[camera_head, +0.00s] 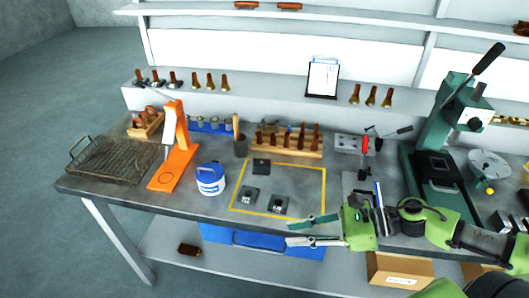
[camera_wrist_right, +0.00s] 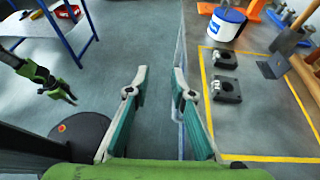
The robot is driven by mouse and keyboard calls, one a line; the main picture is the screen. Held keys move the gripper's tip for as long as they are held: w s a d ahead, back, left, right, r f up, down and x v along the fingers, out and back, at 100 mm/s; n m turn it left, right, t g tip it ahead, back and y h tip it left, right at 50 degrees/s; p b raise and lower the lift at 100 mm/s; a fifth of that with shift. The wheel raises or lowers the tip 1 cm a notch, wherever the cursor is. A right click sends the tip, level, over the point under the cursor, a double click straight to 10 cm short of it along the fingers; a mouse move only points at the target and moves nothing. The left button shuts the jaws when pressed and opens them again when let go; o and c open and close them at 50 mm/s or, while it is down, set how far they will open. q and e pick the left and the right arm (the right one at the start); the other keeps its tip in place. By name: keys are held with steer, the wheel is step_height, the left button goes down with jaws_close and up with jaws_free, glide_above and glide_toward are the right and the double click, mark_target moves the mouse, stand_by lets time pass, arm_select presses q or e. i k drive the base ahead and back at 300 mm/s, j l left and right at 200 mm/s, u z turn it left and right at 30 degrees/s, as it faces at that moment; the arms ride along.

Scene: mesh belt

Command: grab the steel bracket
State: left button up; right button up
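Three dark metal pieces lie inside the yellow outline on the bench. The rear one (camera_head: 261,165) looks like an angled bracket; it also shows in the right wrist view (camera_wrist_right: 271,67), with one plate raised. Two blocks with round holes lie in front of it, a left one (camera_head: 248,194) and a right one (camera_head: 279,205). My right gripper (camera_head: 297,231) is open and empty at the bench's front edge, right of and nearer than the pieces. My left gripper (camera_wrist_right: 58,88) shows small at the left of the wrist view; its opening is unclear.
A blue-and-white tub (camera_head: 210,180) and an orange stand (camera_head: 170,150) are left of the outline. A wooden tool rack (camera_head: 288,142) stands behind it. A green press (camera_head: 440,140) is at right. The outline's right part is bare.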

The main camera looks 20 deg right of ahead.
mark_target(261, 168)
steer(key=i+l, duration=0.75)
steer(key=i, duration=0.1)
